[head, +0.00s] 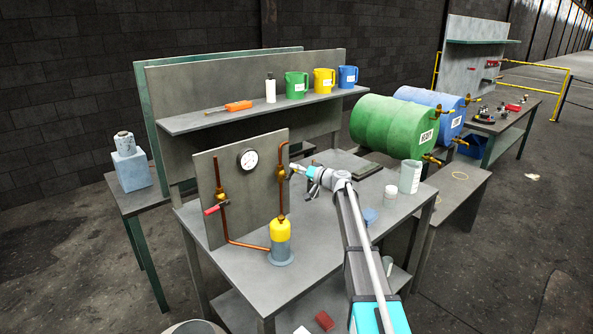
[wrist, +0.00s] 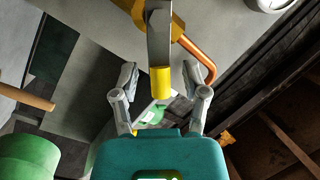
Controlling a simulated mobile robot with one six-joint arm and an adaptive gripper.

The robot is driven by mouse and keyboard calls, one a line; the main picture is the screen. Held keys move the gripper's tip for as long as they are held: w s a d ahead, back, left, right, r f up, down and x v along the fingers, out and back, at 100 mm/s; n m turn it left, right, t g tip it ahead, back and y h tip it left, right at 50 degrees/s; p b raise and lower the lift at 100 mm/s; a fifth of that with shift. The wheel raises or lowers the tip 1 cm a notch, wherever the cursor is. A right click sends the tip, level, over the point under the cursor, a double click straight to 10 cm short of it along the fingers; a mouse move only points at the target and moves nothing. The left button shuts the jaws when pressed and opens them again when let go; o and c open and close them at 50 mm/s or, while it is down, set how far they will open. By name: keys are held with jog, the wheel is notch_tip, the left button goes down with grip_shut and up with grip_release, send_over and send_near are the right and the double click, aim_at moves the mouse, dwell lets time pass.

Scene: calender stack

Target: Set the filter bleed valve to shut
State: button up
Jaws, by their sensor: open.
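A brass valve (head: 281,174) sits on the right copper pipe, above a yellow-topped filter (head: 280,232) with a grey base. I see no label naming it as the bleed valve. In the wrist view its brass body (wrist: 136,8) carries a grey lever (wrist: 158,38) with a yellow end (wrist: 160,82). My gripper (head: 292,169) is beside this valve. In the wrist view the gripper (wrist: 160,76) is open, with the yellow end showing between its fingers; I cannot see contact. A second valve with a red handle (head: 213,210) is on the left pipe.
A grey upright panel (head: 237,182) carries the pipes and a round gauge (head: 247,159). A pale canister (head: 409,177) and a small white cup (head: 390,194) stand right of my arm. Green (head: 390,128) and blue drums (head: 430,105) lie behind. The bench front (head: 325,252) is clear.

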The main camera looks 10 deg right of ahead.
jog(key=shift+c, duration=0.3)
grip_shut()
jog(key=shift+w+f, duration=0.1)
jog(key=shift+f, duration=0.05)
dwell(0.3)
jog(key=shift+w+d+f+m+t+b, duration=0.15)
jog(key=shift+f+m+t+b, duration=0.25)
jog(key=shift+m+b, duration=0.85)
jog(key=shift+d+f+m+t+b, duration=0.1)
jog(key=shift+f+m+t+b, duration=0.35)
jog(key=shift+m+b, duration=0.75)
jog(key=shift+w+d+f+m+t+b, duration=0.2)
jog(key=shift+f+m+b, duration=0.4)
jog(key=shift+m, duration=1.15)
jog(key=shift+s+r, duration=0.1)
jog(key=shift+s, duration=0.05)
